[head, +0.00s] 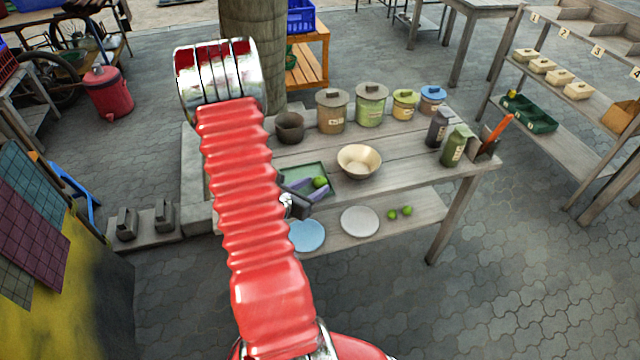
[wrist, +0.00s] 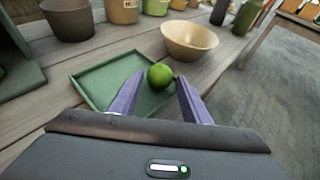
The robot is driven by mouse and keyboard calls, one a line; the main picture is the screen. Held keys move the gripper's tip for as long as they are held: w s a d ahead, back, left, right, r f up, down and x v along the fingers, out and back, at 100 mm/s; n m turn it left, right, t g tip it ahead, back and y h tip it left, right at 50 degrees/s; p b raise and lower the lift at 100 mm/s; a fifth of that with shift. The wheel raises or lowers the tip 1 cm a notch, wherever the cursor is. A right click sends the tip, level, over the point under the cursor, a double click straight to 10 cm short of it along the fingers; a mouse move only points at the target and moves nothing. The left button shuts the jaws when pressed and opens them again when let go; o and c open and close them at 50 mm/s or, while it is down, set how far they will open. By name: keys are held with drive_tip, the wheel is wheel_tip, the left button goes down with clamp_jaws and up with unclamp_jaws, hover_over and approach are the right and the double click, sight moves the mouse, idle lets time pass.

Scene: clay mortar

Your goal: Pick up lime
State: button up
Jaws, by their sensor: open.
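A green lime (head: 320,182) lies on a green tray (head: 316,167) on the wooden table. In the wrist view the lime (wrist: 160,76) is near the right side of the tray (wrist: 90,78), just beyond the tips of my gripper. In the head view my gripper (head: 306,188) reaches over the tray from the near side. Two more limes (head: 400,212) lie on the lower shelf.
A cream bowl (head: 359,161) stands right of the tray, and a dark clay pot (head: 289,128) behind it. Several lidded jars (head: 371,104) line the back. Bottles (head: 455,146) stand at right. Blue (head: 306,236) and white (head: 360,221) plates lie on the lower shelf.

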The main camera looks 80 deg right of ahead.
drive_tip(key=shift+x, duration=1)
drive_tip(key=shift+c, duration=0.3)
drive_tip(key=c, duration=0.8)
